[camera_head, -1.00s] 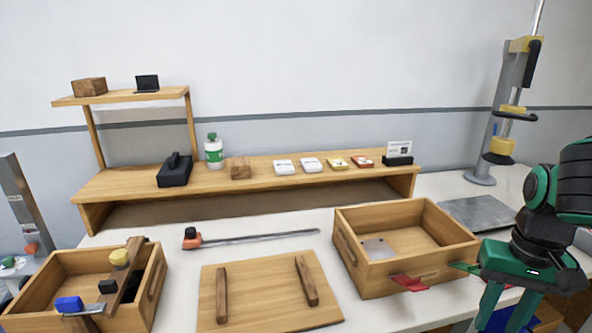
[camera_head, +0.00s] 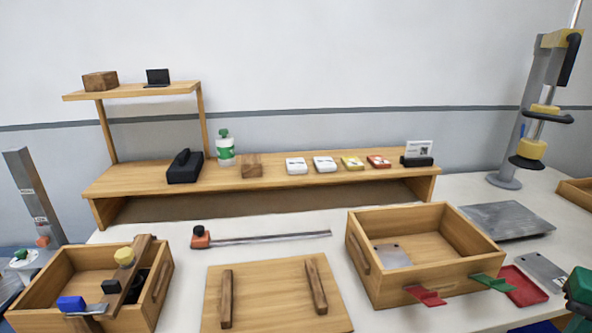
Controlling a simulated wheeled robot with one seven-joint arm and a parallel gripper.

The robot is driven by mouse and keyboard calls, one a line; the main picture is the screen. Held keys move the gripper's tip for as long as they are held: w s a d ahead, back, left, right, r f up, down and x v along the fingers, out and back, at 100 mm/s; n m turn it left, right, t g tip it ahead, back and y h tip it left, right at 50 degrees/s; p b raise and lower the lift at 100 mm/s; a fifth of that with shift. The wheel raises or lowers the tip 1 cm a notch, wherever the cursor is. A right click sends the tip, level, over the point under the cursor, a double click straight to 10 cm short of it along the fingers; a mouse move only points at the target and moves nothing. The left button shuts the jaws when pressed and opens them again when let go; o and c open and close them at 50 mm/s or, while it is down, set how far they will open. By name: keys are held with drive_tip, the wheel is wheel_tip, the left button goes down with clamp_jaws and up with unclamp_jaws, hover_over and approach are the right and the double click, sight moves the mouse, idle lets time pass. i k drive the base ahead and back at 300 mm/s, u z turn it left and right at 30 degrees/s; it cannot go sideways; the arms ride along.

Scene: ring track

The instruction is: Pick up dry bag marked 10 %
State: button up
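No bag with a readable 10 % mark shows. Several small packets lie in a row on the low wooden shelf: a white packet (camera_head: 296,166), a second white packet (camera_head: 325,164), a yellow packet (camera_head: 353,163) and a red packet (camera_head: 379,161). Their print is too small to read, so I cannot tell whether one is the dry bag. Only a green and black part of my gripper (camera_head: 579,291) shows at the right edge, low in the picture. Its fingertips are cut off, and it is far from the packets.
The shelf (camera_head: 140,187) also holds a black case, a green-white bottle, a wooden block and a sign stand. On the white table are an open wooden box (camera_head: 430,270), a board with two handles (camera_head: 272,295), a clamp (camera_head: 262,240), a tool box (camera_head: 165,262) and a metal plate (camera_head: 506,220).

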sight(297, 165)
drive_tip(key=u, duration=0.05)
drive_tip(key=k, duration=1.05)
drive_tip(key=u, duration=0.45)
drive_tip(key=i, duration=1)
drive_tip(key=z, duration=0.05)
